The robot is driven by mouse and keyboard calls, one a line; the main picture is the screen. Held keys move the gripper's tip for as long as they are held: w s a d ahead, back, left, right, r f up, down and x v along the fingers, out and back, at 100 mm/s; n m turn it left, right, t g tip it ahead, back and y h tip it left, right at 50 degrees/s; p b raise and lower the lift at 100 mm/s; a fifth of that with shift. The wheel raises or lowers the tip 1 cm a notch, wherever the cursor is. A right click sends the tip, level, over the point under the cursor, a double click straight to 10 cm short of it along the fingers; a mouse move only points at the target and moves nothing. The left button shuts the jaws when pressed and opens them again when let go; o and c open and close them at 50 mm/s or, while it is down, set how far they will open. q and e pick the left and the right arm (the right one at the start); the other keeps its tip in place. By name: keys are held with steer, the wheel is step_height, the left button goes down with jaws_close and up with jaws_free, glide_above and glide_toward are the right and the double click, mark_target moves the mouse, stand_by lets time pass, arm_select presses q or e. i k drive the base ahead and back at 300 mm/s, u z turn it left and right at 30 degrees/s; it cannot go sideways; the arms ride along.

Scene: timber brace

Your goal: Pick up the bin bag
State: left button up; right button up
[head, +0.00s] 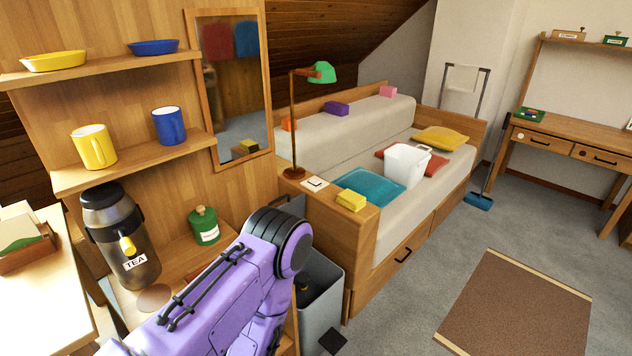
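A grey bin (322,302) stands on the floor between the wooden shelf unit and the end of the daybed. My purple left arm hides its left side. A small dark thing (303,284) shows inside the bin's open top; it may be part of the bin bag, but I cannot tell. A black flat piece (333,342) shows low at the bin's front. My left arm reaches in from the lower left and bends down in front of the shelf unit. Its gripper is out of view. My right gripper is not in view.
A tea urn (122,240) and a green canister (204,226) stand on the counter beside my arm. The daybed (395,240) holds cushions and a white tub (406,165). Open carpet and a brown rug (520,308) lie to the right.

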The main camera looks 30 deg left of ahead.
mark_target(307, 291)
steer(key=u, duration=1.25)
